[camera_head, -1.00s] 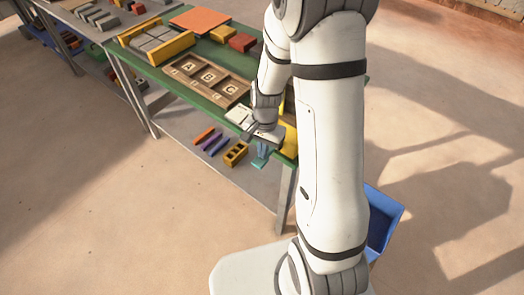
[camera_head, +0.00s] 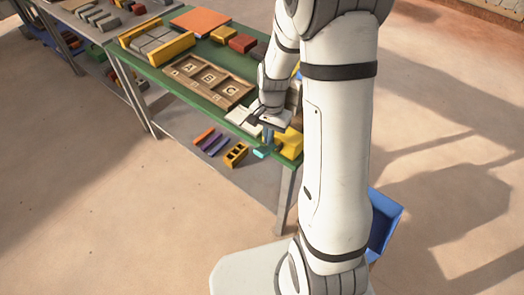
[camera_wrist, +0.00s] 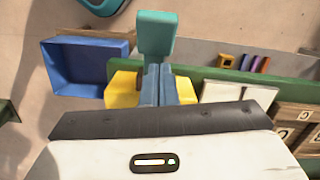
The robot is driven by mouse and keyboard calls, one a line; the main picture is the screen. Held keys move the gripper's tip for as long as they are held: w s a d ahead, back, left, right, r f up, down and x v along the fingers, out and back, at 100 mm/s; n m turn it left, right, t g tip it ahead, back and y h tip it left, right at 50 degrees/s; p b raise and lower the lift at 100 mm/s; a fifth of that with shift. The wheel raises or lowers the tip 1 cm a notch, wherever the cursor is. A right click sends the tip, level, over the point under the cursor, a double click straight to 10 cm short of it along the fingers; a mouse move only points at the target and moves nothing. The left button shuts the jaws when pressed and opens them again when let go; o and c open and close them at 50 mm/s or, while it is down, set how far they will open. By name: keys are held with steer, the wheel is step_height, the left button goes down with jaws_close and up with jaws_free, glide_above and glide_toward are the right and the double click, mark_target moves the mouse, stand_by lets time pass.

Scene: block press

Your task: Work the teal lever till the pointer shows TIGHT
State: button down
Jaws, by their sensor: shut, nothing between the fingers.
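The teal lever (camera_head: 263,152) sticks out at the near edge of the green bench, in front of the yellow press (camera_head: 290,144). In the wrist view the lever's broad end (camera_wrist: 156,28) is beyond my fingertips, and part of the yellow press (camera_wrist: 123,90) shows beside the fingers. My gripper (camera_wrist: 158,69) is shut and empty, its two blue-grey fingers together. In the head view my gripper (camera_head: 268,134) is just above the lever; whether it touches is unclear. I cannot make out the pointer or its TIGHT mark; my arm covers part of the press.
A wooden tray marked A, B, C (camera_head: 209,80) and pale plates (camera_head: 243,121) lie on the bench (camera_head: 180,84). A blue bin (camera_head: 384,222) stands on the floor at right. Coloured bars (camera_head: 213,146) and a yellow holed block (camera_head: 236,155) lie on the lower shelf.

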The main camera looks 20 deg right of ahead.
step_height(320, 180, up, 5)
steer(key=shift+w+d+r, duration=0.1)
steer(key=shift+d+r, duration=0.05)
steer(key=shift+r, duration=0.05)
stand_by(0.3)
steer(key=d+r+n+g+y+p, duration=0.1)
steer(key=d+r+n+y+p, duration=0.1)
steer(key=n, duration=0.6)
steer(key=w+d+r+n+g+y+p, duration=0.1)
steer(key=d+r+n+p, duration=0.1)
steer(key=r+n+p, duration=0.3)
steer(key=n, duration=0.2)
steer(key=shift+w+r+n+y, duration=0.25)
steer(key=shift+r+n+y, duration=0.15)
steer(key=shift+a+f, duration=0.1)
steer(key=shift+a, duration=0.05)
steer(key=p+x, duration=0.1)
steer(key=x, duration=0.3)
steer(key=p+x, duration=0.1)
steer(key=x, duration=0.4)
steer(key=p+x, duration=0.1)
steer(key=x, duration=0.3)
steer(key=shift+s+a+f+p, duration=0.1)
steer(key=shift+s+f+p, duration=0.2)
steer(key=shift+s+p, duration=0.1)
